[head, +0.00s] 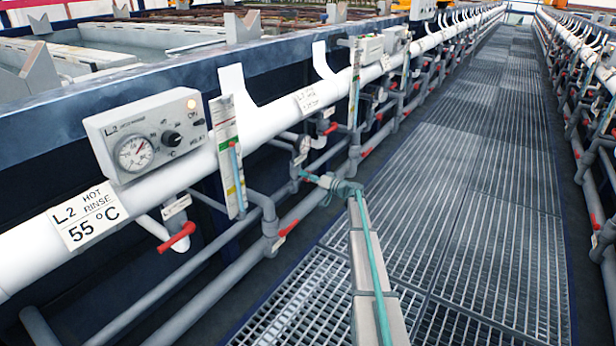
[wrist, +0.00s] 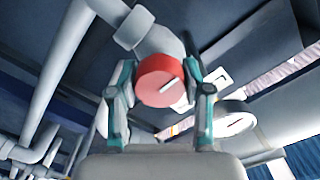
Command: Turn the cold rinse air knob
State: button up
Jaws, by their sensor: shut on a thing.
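In the wrist view a round red knob (wrist: 158,82) with a white pointer line sits between the two teal-tipped fingers of my gripper (wrist: 160,72). The fingers are closed on its sides. The pointer line slants up to the right. The knob is on a grey pipe fitting (wrist: 155,38). In the head view my gripper (head: 308,177) is small, at the pipework beyond the near hot rinse section, below a round gauge (head: 303,146). The red knob cannot be made out there. The label on the pipe above (head: 314,97) is too small to read surely.
A grey control box (head: 150,135) with a gauge and black dial stands near left, above a "L2 HOT RINSE 55 °C" label (head: 86,214). Red-handled valves (head: 178,237) line the pipes. A round gauge (wrist: 233,119) is right of the knob. The grated walkway (head: 470,190) is clear.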

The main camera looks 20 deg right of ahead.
jog(key=m+p, duration=0.3)
jog(key=m, duration=0.3)
jog(key=shift+r, duration=0.15)
jog(key=m+p, duration=0.3)
jog(key=m, duration=0.2)
dwell(0.3)
jog(key=o, duration=1.2)
jog(key=shift+c, duration=0.2)
jog(key=shift+s, duration=0.15)
jog(key=v, duration=1.1)
jog(key=shift+s+d, duration=0.25)
jog(key=shift+s, duration=0.1)
jog(key=shift+f, duration=0.25)
